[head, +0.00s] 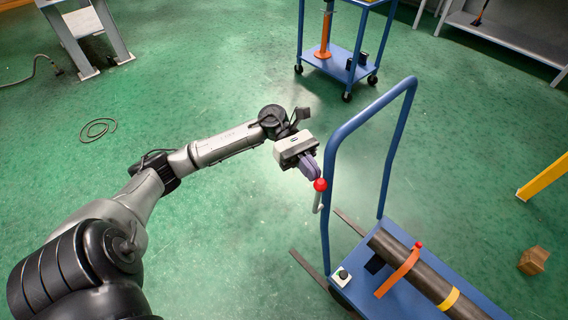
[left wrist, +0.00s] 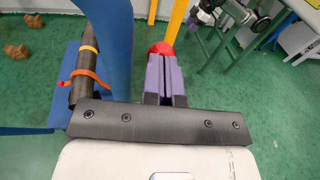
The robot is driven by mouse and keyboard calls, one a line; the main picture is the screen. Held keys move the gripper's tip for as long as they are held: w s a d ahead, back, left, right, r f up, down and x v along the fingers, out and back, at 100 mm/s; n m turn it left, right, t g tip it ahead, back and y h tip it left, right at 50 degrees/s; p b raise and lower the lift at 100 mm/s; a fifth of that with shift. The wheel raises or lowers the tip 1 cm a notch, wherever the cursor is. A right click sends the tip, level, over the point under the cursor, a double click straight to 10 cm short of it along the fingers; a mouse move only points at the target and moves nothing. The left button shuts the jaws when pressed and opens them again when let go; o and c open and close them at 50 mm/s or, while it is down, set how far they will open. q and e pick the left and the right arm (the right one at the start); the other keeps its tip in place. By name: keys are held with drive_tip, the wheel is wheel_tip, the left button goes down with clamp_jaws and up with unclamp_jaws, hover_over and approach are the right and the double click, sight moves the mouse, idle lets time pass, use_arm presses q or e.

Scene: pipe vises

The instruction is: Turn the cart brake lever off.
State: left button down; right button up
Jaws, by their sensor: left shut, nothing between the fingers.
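The cart (head: 470,297) is a blue platform cart with a tall blue push handle (head: 330,190). Its brake lever (head: 317,200) is a short grey rod with a red ball knob (head: 320,184), beside the left post of the handle. My left gripper (head: 314,176) is at the red knob, its purple fingers shut with nothing between them. In the left wrist view the knob (left wrist: 161,47) shows just beyond the shut fingertips (left wrist: 164,58); whether they touch it I cannot tell. The rod is hidden there.
A dark pipe (head: 425,273) lies on the cart, with an orange strap (head: 399,271) and a yellow band. A blue wheeled table (head: 345,62) stands behind.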

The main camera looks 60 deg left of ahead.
idle(0.4)
use_arm(q)
drive_tip(key=a+r, duration=0.2)
drive_tip(key=a, duration=1.1)
drive_tip(key=shift+w+a+r+p, duration=0.15)
drive_tip(key=shift+a+r+p, duration=0.2)
